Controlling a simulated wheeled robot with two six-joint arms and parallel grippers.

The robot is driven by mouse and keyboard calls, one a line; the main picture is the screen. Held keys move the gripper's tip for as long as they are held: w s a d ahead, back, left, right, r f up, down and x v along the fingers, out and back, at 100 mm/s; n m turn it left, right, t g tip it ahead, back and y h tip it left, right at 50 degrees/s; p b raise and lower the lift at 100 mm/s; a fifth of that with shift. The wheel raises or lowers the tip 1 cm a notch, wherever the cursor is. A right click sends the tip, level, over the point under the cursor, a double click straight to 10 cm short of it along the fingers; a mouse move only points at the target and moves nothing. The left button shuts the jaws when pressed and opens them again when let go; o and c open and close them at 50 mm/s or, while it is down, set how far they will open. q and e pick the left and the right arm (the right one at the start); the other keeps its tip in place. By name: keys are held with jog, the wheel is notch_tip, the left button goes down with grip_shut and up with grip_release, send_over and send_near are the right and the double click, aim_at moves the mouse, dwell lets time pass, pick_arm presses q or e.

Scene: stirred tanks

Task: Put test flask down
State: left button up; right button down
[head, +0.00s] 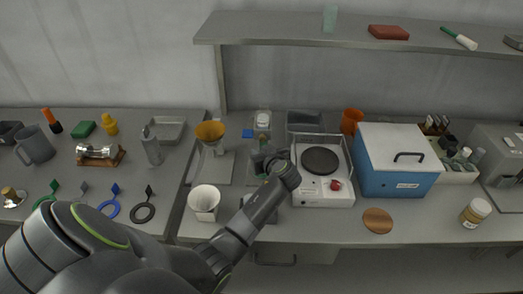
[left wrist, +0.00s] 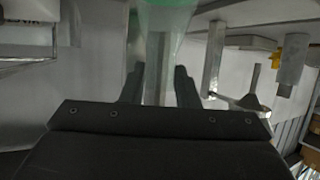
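My left gripper (head: 264,162) is at the back middle of the bench, just left of the white hot plate (head: 324,196). In the left wrist view, the test flask (left wrist: 160,55), clear with a green tint at the top of the picture, stands between the two fingers of the left gripper (left wrist: 158,85). The fingers lie close along both its sides, so the gripper looks shut on it. In the head view the flask is mostly hidden by the gripper and arm. What is under the flask cannot be seen. My right gripper is not in view.
A white beaker (head: 204,203) and an orange funnel on a stand (head: 210,132) are left of my arm. A blue box (head: 396,168) stands right of the hot plate. A wooden disc (head: 378,220) lies in front. A shelf (head: 370,37) overhangs the back.

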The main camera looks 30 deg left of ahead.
pick_arm(q)
jog(key=o, duration=0.3)
jog(key=shift+d+r, duration=0.2)
jog(key=shift+d, duration=0.2)
jog(key=shift+a+f, duration=0.1)
jog(key=shift+a, duration=0.1)
jog(key=shift+s+d, duration=0.1)
jog(key=shift+d, duration=0.1)
jog(key=shift+b+v, duration=1.4)
jog(key=shift+v, duration=4.5)
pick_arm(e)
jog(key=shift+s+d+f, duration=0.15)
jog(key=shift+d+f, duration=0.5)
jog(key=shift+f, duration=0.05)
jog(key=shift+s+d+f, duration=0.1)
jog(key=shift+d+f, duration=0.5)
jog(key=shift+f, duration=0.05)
